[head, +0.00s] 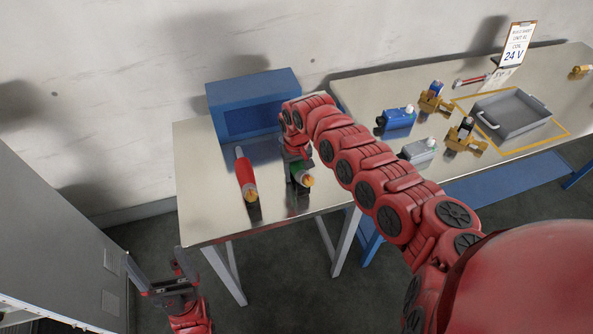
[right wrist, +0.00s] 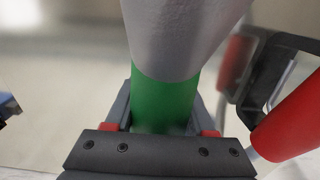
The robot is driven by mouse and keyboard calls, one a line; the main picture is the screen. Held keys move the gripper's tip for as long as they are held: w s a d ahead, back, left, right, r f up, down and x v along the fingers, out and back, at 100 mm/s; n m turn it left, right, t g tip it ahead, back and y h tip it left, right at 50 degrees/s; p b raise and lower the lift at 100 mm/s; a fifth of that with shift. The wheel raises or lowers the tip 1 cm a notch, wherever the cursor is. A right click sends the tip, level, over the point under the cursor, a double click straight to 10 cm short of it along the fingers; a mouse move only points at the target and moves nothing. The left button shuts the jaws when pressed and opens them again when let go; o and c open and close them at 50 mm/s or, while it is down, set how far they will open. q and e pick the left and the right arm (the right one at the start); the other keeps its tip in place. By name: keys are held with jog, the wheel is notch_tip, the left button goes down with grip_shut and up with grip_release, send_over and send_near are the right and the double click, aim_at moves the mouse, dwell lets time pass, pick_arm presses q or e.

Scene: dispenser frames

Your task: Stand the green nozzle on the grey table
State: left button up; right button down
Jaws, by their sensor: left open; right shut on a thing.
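The green nozzle (head: 300,172) is in my right gripper (head: 298,178), low over the near part of the grey table (head: 205,213). In the right wrist view, the nozzle's green band (right wrist: 165,100) sits between the fingers, with a pale grey section beyond it. I cannot tell whether the nozzle touches the table. My right gripper is shut on it and partly hides it in the head view. My left gripper (head: 158,278) is open and empty, low at the left, off the table's front edge.
A blue box (head: 252,105) is behind. The adjoining table at the right holds blue parts (head: 397,118), yellow parts (head: 467,138) and a grey tray (head: 515,116). The table's left front is clear.

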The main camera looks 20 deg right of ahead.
jog(key=shift+c, duration=1.2)
grip_release()
jog(key=shift+f, duration=0.1)
jog(key=shift+r, duration=0.5)
notch_tip(320, 180, up, 10)
jog(key=b, duration=0.3)
jog(key=shift+b, duration=0.4)
jog(key=shift+r, duration=0.65)
jog(key=shift+s, duration=0.1)
